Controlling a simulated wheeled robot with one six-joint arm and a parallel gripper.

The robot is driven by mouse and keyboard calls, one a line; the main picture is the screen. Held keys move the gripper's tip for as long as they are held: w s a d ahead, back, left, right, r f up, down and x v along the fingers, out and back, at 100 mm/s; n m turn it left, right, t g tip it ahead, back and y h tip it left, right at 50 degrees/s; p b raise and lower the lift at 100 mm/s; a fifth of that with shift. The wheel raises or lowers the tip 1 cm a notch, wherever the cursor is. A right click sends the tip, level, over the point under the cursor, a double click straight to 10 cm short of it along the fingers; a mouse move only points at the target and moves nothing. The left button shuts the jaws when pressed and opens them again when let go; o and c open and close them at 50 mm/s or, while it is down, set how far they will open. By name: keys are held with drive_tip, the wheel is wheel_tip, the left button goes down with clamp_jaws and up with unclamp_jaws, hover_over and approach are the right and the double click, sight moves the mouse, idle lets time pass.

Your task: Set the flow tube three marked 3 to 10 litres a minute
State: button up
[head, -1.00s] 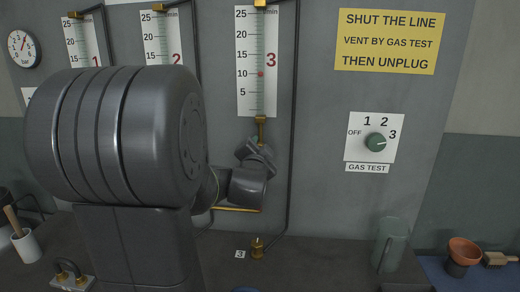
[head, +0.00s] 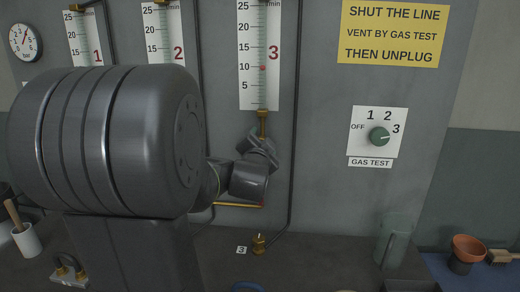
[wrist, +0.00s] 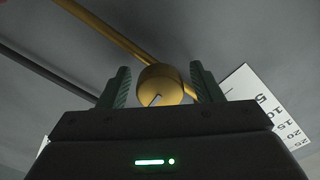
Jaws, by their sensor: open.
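Flow tube three (head: 260,90) is a white scale with a red 3, high on the grey panel in the head view. Its red float (head: 262,68) sits level with the 10 mark. A brass fitting (head: 262,122) is below the scale. The knob is between the two fingers, with a narrow gap on each side. In the head view my gripper's fingers and the knob are mostly hidden by my own wrist.
Flow tubes 1 (head: 84,42) and 2 (head: 165,38) hang to the left, partly behind my arm. A gas test dial (head: 380,137) points toward 3. A yellow sign (head: 391,35) is above it. A glass jug (head: 394,242) and flowerpot (head: 467,250) stand on the right.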

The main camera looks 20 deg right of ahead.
drive_tip(key=b+v, duration=0.1)
drive_tip(key=v, duration=1.2)
drive_tip(key=shift+s, duration=0.3)
drive_tip(key=shift+a, duration=0.1)
drive_tip(key=p+x, duration=0.1)
drive_tip(key=x, duration=1.2)
drive_tip(key=shift+w, duration=0.4)
drive_tip(key=shift+s, duration=0.1)
